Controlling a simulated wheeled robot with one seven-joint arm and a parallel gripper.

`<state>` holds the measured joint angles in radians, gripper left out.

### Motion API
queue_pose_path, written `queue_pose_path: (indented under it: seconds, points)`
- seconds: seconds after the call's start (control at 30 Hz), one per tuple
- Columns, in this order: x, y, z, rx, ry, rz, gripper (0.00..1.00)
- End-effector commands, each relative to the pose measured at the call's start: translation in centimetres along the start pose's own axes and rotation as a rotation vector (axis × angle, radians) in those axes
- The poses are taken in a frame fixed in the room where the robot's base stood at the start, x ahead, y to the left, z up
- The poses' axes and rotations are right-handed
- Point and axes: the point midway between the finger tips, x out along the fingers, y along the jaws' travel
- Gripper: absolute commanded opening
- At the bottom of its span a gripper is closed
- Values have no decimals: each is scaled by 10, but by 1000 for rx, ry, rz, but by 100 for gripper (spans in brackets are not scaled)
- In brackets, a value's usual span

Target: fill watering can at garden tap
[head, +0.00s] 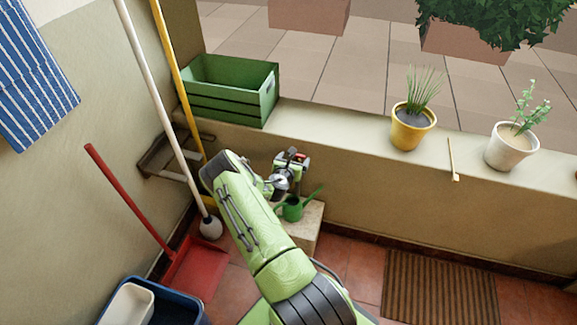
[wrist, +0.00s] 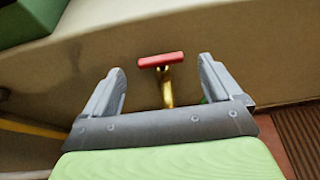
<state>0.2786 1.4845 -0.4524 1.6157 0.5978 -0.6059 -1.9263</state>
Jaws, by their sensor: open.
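The garden tap has a red bar handle (wrist: 160,61) and a brass body (wrist: 167,88), mounted on the low wall. My gripper (wrist: 160,70) is open, with one finger on each side of the tap in the wrist view and a gap to each. Nothing is held. In the head view my gripper (head: 290,160) is at the wall, and a small red part of the tap handle (head: 301,156) shows beside it. The green watering can (head: 291,209) stands below on a pale stone block (head: 310,226), its spout pointing up right. My arm hides part of the block.
A green crate (head: 228,90), a yellow pot (head: 411,130) and a white pot (head: 508,148) stand on the wall ledge. A white-handled mop (head: 160,100), a yellow pole (head: 178,75) and a red dustpan (head: 195,268) are at left. A brown mat (head: 438,290) lies right.

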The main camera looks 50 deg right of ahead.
Motion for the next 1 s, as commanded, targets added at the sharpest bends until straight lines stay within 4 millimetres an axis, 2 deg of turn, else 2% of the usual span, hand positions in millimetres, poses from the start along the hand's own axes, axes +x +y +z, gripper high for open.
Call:
queue_pose_path:
  seconds: [0.03,0.2,0.3,0.43,0.6,1.0]
  points:
    - [-17,1,3,-7,4,1,92]
    - [-66,2,4,-8,3,3,92]
    - [-94,2,3,-9,3,4,92]
    - [-120,1,3,-6,1,3,92]
    - [-133,1,2,-2,-1,2,92]
    - [-133,1,1,0,-1,1,92]
